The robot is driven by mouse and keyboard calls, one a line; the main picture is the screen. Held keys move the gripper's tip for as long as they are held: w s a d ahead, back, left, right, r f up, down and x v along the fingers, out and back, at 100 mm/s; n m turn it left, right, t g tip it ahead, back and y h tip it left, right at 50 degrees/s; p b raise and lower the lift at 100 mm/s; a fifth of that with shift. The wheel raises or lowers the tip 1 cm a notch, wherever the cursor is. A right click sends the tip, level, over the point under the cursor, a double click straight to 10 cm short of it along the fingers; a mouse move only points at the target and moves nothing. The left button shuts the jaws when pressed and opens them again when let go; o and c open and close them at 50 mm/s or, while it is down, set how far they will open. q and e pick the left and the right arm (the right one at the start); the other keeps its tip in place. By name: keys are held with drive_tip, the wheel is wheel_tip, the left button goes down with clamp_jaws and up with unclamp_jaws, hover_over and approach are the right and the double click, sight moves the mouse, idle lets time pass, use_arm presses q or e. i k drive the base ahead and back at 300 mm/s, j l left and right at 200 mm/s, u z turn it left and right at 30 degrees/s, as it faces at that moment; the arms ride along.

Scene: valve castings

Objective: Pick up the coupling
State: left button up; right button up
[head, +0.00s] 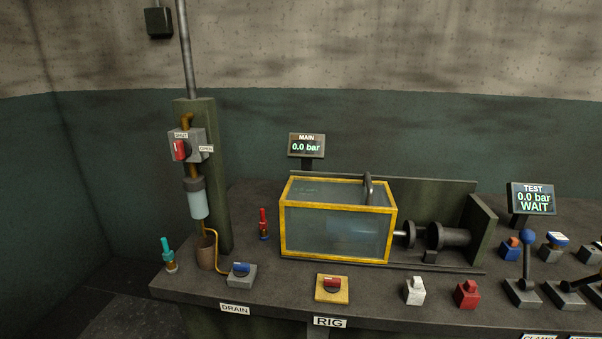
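No part is labelled as the coupling, so I cannot tell for sure which one it is. Two small upright fittings stand on the bench in the head view. One with a teal top (168,256) is at the left front corner. One with a red top (263,225) stands left of the yellow-framed clear box. Neither is held. A dark flanged cylinder (447,236) lies on its side right of the box. Neither of my grippers is in view.
The yellow-framed box (337,220) fills the bench middle. A post with a red-handled valve (181,150) and clear cup stands left. Drain switch (241,274), rig switch (332,287), white block (415,290), red block (467,294) and blue-knobbed lever (527,265) line the front. Both displays read 0.0 bar.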

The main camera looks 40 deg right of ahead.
sight(262, 223)
drive_tip(key=z, duration=1.45)
